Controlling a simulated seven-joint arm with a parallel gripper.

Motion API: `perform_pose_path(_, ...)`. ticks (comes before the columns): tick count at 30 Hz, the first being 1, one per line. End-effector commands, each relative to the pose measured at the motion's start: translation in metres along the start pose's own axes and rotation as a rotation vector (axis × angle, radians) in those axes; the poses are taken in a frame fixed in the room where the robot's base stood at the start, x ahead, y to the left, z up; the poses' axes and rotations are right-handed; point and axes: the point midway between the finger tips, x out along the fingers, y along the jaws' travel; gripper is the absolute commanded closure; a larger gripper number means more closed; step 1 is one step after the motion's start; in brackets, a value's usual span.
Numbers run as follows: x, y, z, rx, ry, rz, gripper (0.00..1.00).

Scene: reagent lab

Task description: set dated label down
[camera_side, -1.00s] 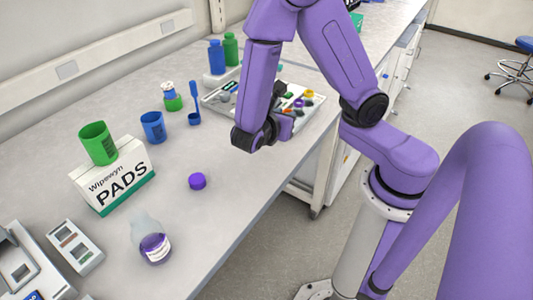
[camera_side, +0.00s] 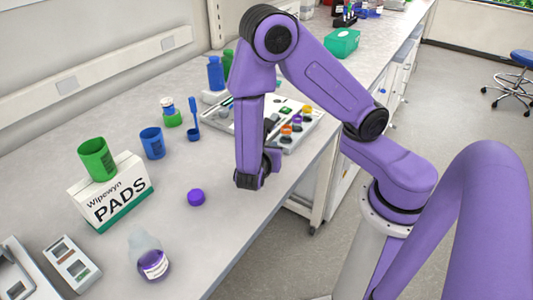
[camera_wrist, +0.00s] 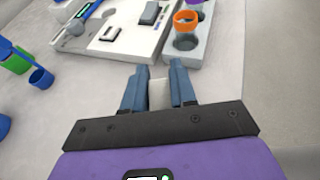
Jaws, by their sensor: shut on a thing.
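My gripper (camera_wrist: 157,82) points at the bench top, its two blue-grey fingers closed on a small pale piece, the label (camera_wrist: 159,93). The label shows as a plain off-white patch between the fingers; no date can be read on it. In the side view my gripper (camera_side: 273,158) is largely hidden behind my wrist, near the bench's front edge, and the label cannot be made out there. In the wrist view the fingertips are just short of a light tray (camera_wrist: 113,47) with tools.
A pads box (camera_side: 112,203) carries a green cup (camera_side: 97,160). A blue cup (camera_side: 152,143) stands behind. Bench around the cap is clear.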

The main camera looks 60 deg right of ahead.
Motion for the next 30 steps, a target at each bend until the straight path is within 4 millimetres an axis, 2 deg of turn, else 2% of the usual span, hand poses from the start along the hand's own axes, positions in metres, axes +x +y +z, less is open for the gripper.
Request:
perform_pose_path(6, 0.007, -0.001, -0.017, 0.0, 0.0, -0.001, 1.0)
perform_pose_path(19, 0.009, -0.001, -0.02, 0.0, 0.0, -0.002, 1.0)
perform_pose_path(20, 0.008, 0.0, -0.02, 0.001, 0.0, -0.001, 0.64)
perform_pose_path(21, 0.008, 0.0, -0.02, 0.001, 0.0, -0.001, 0.51)
perform_pose_path(22, 0.008, 0.0, -0.02, 0.001, 0.0, -0.001, 0.48)
perform_pose_path(30, 0.008, 0.0, -0.02, 0.001, 0.001, -0.001, 0.48)
